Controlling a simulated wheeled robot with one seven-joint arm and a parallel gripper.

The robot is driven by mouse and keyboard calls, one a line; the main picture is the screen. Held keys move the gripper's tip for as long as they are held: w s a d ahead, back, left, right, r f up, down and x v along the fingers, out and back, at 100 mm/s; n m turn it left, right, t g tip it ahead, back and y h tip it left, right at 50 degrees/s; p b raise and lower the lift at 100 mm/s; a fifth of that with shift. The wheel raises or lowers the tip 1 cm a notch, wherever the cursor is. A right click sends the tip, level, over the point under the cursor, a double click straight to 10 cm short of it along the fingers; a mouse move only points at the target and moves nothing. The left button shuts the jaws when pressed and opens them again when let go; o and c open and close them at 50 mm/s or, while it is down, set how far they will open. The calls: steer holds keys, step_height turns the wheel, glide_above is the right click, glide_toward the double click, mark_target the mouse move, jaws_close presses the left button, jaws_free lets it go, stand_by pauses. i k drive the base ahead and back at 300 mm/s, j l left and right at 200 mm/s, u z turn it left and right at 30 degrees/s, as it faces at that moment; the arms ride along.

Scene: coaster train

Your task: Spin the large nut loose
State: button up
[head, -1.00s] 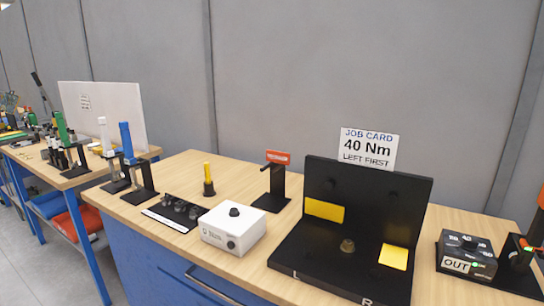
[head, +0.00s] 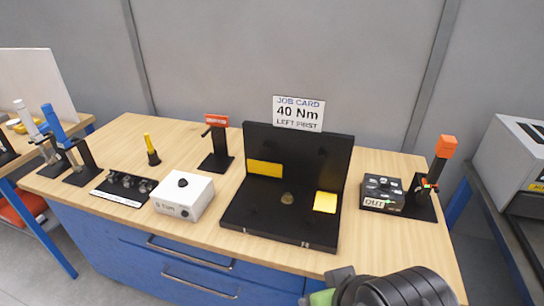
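A black L-shaped fixture (head: 265,215) stands on the bench, with an upright back plate and a flat base. A small dull brass-coloured round part (head: 287,198) sits low in its middle; I cannot tell if it is the large nut. A yellow plate (head: 265,168) is on the left of the fixture and a brighter yellow one (head: 325,202) is on the right. Dark round parts, possibly nuts or sockets, sit on a black strip (head: 116,199) at left. My arm shows at the bottom right, with grey and green parts at its end; the fingertips are not clearly visible.
A job card (head: 298,113) reading "40 Nm, left first" stands behind the fixture. A white box with a black knob (head: 183,195) is left of it. A black box marked OUT (head: 383,193) and an orange-topped tool on a stand (head: 440,165) are right. Bare wood (head: 215,238) runs along the front.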

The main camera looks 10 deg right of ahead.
mark_target(287, 198)
steer(key=i+u, duration=0.1)
steer(key=u, duration=0.3)
steer(key=j+u, duration=0.1)
steer(key=u, duration=0.35)
steer(key=i+u, duration=0.15)
steer(key=u, duration=0.25)
steer(key=i+u, duration=0.1)
steer(key=u, duration=0.35)
